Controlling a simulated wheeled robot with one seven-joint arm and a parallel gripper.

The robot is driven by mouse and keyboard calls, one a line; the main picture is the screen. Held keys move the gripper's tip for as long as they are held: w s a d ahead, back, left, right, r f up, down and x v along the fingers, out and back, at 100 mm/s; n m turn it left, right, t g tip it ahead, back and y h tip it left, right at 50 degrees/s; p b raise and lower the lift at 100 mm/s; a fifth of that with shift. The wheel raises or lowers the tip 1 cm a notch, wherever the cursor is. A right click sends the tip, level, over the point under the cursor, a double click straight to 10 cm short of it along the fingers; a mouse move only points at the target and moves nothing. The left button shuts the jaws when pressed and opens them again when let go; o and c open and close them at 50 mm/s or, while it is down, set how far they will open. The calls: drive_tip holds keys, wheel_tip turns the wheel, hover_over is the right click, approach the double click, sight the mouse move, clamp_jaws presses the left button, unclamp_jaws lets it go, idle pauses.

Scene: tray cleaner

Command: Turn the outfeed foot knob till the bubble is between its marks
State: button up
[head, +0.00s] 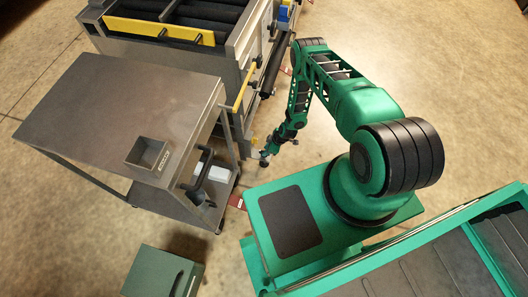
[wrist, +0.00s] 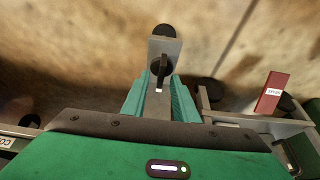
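My gripper (head: 267,154) is at the low end of my green arm, near the floor beside the tray cleaner (head: 232,62). It is small and dark in the head view. In the wrist view a grey part with black round pieces and a dark upright bar (wrist: 162,72) stands between green tapered sides.
A red tag with a white label (wrist: 272,92) is at the right in the wrist view. A grey cart (head: 110,110) with a small open box (head: 148,154) stands left of my arm. A green cabinet (head: 163,272) is at the bottom. Bare floor lies right of my arm.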

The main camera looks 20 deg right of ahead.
drive_tip(key=shift+w+a+f, duration=0.15)
drive_tip(key=shift+a+f, duration=0.05)
drive_tip(key=shift+f, duration=0.35)
